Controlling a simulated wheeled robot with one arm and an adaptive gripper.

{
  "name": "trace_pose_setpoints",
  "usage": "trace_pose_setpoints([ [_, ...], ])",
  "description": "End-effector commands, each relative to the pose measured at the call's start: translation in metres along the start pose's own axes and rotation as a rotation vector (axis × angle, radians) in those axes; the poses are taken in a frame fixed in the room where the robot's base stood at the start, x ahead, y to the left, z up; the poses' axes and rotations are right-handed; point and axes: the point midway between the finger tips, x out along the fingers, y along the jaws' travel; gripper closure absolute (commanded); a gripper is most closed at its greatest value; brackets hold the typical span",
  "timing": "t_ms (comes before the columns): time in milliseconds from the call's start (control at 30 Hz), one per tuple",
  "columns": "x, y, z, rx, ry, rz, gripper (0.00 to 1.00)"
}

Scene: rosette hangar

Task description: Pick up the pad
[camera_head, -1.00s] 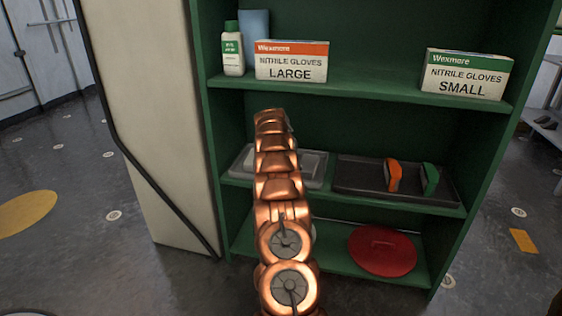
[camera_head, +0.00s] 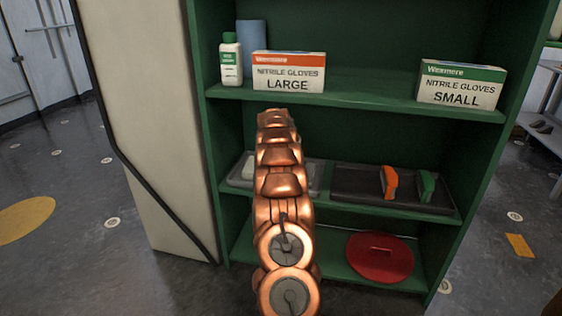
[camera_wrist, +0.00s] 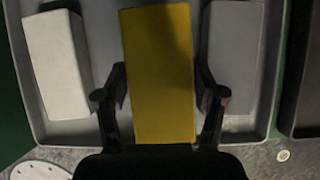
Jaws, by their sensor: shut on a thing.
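In the wrist view a yellow block-shaped pad (camera_wrist: 158,70) stands between the two dark fingers of my gripper (camera_wrist: 160,92), which are shut on its sides. A white pad (camera_wrist: 57,65) lies to its left and a grey pad (camera_wrist: 232,58) to its right, both in a light grey tray (camera_wrist: 99,60). I cannot tell whether the yellow pad still touches the tray floor. In the head view my copper arm hides the gripper and the yellow pad; part of the grey tray (camera_head: 238,184) shows on the middle shelf.
A dark tray (camera_head: 345,190) with an orange-handled item (camera_head: 389,182) and a green-handled one (camera_head: 427,186) is right of the grey tray. A red lid (camera_head: 380,258) lies on the bottom shelf. Glove boxes (camera_head: 288,72) (camera_head: 460,84) and a bottle (camera_head: 231,60) stand on the shelf above.

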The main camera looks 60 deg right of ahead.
Motion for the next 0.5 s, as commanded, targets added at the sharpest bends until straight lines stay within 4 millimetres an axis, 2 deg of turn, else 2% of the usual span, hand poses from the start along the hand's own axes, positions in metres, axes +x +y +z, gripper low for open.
trace_pose_setpoints([
  [500, -0.026, -0.055, -0.025, 0.003, -0.002, 0.000, 0.63],
])
